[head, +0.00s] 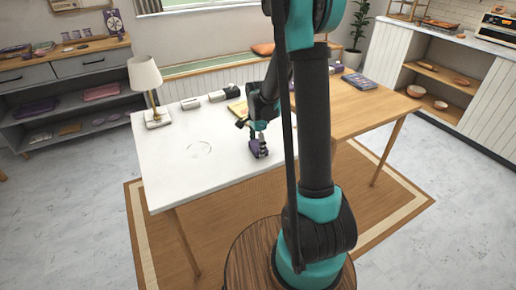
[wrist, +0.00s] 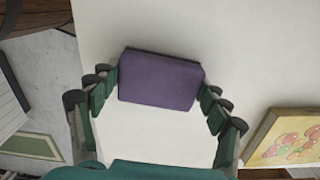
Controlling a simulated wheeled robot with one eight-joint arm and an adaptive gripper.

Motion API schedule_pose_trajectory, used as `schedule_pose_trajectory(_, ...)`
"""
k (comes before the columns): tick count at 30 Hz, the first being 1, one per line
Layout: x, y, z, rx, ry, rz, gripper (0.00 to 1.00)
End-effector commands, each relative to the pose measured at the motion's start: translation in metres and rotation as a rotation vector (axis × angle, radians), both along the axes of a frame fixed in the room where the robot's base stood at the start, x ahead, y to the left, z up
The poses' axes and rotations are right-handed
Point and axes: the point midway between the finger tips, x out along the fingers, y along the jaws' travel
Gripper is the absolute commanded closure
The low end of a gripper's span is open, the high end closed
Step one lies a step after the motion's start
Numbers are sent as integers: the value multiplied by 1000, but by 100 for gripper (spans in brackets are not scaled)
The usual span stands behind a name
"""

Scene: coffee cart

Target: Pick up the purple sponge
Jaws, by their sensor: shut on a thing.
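The purple sponge (wrist: 160,80) is a rounded block between the two fingers of my gripper (wrist: 160,88) in the wrist view. The fingertips touch its left and right ends, so my gripper is shut on it. In the head view the sponge (head: 259,151) is a small dark purple shape under my gripper (head: 258,142), over the white part of the table (head: 180,170). I cannot tell whether the sponge rests on the table or is just above it.
A lamp (head: 146,80) stands at the table's left. Small boxes (head: 217,96) line the back edge. A picture with colored shapes (wrist: 288,140) lies right of my gripper in the wrist view. A dark book (head: 359,81) lies on the wooden part. The white front left is mostly clear.

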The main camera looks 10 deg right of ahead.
Motion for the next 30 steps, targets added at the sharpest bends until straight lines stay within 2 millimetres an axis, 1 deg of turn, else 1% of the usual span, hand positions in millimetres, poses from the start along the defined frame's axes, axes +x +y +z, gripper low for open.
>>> schedule_pose_trajectory(5,0,0,2,0,0,0,43)
schedule_pose_trajectory(8,0,0,7,0,0,0,43)
schedule_pose_trajectory(11,0,0,17,0,0,0,43)
schedule_pose_trajectory(14,-1,0,33,0,0,0,43)
schedule_pose_trajectory(24,-1,0,126,0,0,0,43)
schedule_pose_trajectory(27,-1,0,149,0,0,0,43)
schedule_pose_trajectory(30,-1,0,169,0,0,0,43)
